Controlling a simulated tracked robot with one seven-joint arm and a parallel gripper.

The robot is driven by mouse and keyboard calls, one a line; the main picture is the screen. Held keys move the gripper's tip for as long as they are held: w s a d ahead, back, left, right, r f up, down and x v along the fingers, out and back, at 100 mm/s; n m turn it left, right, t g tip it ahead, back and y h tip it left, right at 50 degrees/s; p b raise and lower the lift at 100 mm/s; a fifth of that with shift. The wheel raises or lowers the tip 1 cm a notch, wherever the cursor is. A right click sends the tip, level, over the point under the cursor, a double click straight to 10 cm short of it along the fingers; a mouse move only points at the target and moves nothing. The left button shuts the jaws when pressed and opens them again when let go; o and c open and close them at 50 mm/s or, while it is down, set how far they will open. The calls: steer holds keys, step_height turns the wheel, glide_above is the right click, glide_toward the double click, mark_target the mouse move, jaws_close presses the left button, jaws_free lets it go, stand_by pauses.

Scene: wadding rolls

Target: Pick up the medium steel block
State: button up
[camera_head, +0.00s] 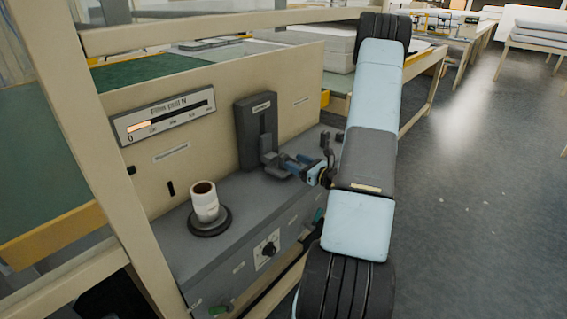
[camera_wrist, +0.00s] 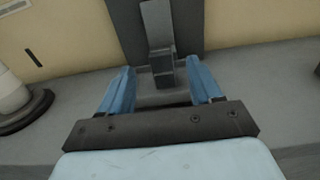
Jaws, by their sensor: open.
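My gripper (camera_head: 297,166) is above the grey bench unit, close in front of a dark upright column (camera_head: 256,130). In the wrist view my gripper (camera_wrist: 161,70) has its two blue fingers apart, with a visible gap between them. A grey metal piece (camera_wrist: 163,66) at the foot of the column's light strip shows between the fingertips. I cannot tell whether it is a loose block or part of the column. Small dark upright pieces (camera_head: 325,140) stand just behind my gripper in the head view. I cannot tell for sure which thing is the medium steel block.
A white cup-like cylinder (camera_head: 205,203) stands on a round dark base (camera_head: 209,222) left of my gripper. A beige panel (camera_head: 221,110) with a gauge (camera_head: 163,115) rises behind the bench unit (camera_head: 240,232). Wooden frame posts (camera_head: 88,130) stand at the left.

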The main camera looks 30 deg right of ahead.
mark_target(287, 158)
steer(key=shift+x, duration=3.4)
steer(key=shift+c, duration=0.5)
jaws_close()
